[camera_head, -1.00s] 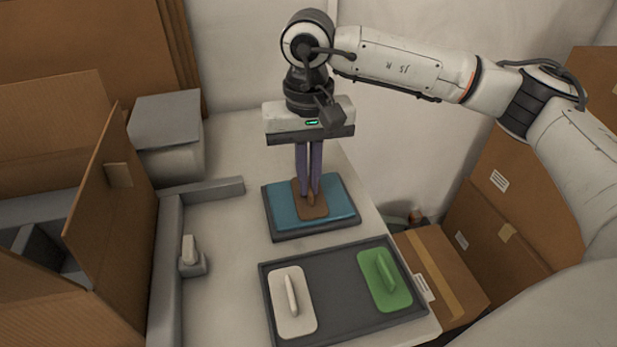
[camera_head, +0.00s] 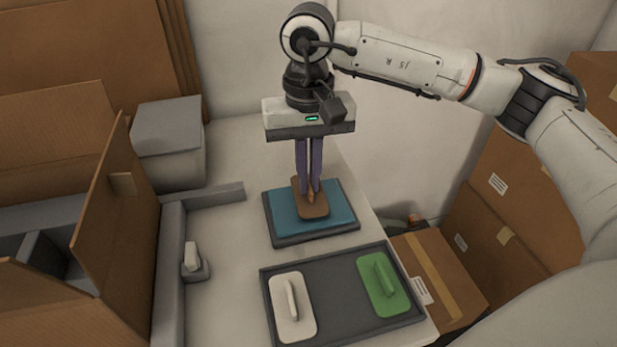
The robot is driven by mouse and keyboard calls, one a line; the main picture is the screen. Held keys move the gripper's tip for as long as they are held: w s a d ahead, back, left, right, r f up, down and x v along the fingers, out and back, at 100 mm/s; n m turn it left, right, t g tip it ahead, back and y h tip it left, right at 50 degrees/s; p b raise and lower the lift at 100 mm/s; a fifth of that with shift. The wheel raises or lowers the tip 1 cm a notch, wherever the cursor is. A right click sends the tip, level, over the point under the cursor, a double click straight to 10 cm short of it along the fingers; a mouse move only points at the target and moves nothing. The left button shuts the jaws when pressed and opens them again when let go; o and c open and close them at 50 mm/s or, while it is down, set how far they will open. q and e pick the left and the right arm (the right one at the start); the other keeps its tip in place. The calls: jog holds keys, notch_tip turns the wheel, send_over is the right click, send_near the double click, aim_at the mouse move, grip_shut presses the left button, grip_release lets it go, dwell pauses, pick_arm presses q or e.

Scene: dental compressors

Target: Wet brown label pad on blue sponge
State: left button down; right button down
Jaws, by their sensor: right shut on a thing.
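The brown label pad (camera_head: 312,209) is at the blue sponge (camera_head: 340,220), over its middle. The sponge lies in a dark shallow tray (camera_head: 290,241) on the white table. My right gripper (camera_head: 308,190) points straight down, its two purple fingers shut on the handle of the brown pad. I cannot tell whether the pad's underside touches the sponge or is slightly above it. My left gripper is not in view.
A dark tray (camera_head: 340,300) in front holds a white pad (camera_head: 292,308) and a green pad (camera_head: 384,286). A grey rail (camera_head: 170,270) and an open cardboard box (camera_head: 115,220) stand at the left. Cardboard boxes (camera_head: 440,270) stand beyond the table's right edge.

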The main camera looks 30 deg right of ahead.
jog(key=shift+r+p, duration=1.3)
jog(key=shift+r, duration=1.05)
